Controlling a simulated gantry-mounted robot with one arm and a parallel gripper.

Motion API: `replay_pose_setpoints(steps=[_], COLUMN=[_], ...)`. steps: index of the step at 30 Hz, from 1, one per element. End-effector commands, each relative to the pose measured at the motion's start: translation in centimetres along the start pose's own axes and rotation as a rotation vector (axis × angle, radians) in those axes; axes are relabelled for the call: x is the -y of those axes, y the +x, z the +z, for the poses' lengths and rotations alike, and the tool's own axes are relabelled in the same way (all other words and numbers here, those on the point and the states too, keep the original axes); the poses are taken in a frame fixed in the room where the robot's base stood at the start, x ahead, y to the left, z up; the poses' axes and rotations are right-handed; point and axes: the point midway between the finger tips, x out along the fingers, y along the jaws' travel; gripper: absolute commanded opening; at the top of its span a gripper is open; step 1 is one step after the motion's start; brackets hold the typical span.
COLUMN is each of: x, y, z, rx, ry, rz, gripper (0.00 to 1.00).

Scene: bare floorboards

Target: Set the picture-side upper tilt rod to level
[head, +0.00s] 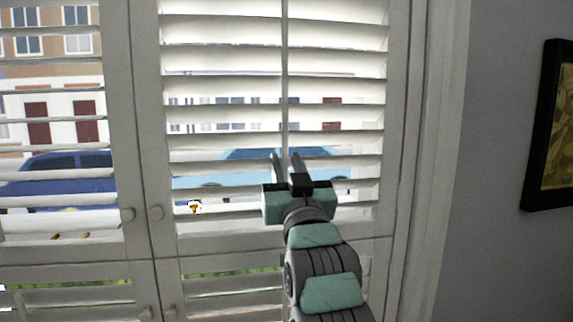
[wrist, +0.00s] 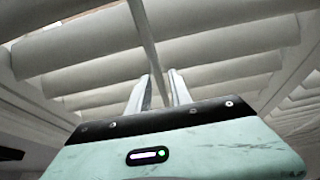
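The picture-side upper tilt rod (head: 285,75) is a thin white upright bar down the middle of the right upper shutter panel. Its slats (head: 220,88) are tilted, with the street showing through the gaps. My gripper (head: 286,158) is at the lower part of this rod, fingers pointing toward the shutter. In the wrist view, the rod (wrist: 146,35) runs down between the two fingertips of my gripper (wrist: 160,78). The fingers are apart, with the rod appearing between them; contact cannot be told. My gripper hides the rod's lower end in the head view.
A framed picture (head: 553,130) hangs on the grey wall at right. The left shutter panel (head: 50,115) also has tilted slats. Round knobs (head: 156,213) sit on the meeting stiles. Lower shutter panels (head: 230,283) lie below the mid rail.

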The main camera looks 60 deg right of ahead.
Motion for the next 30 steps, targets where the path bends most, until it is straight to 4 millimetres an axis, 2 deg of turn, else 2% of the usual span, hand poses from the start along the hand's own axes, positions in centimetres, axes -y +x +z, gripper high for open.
replay_pose_setpoints(steps=[1, 9, 22, 30], x=[0.0, 0.0, 0.0, 0.0], y=[0.0, 0.0, -0.1, -0.9], z=[0.0, 0.0, 0.1, 2.1], rx=[0.000, 0.000, -0.001, -0.001], ry=[0.000, 0.000, 0.000, 0.000], rz=[0.000, 0.000, 0.001, 0.000], gripper=[0.20, 0.00, 0.00, 0.00])
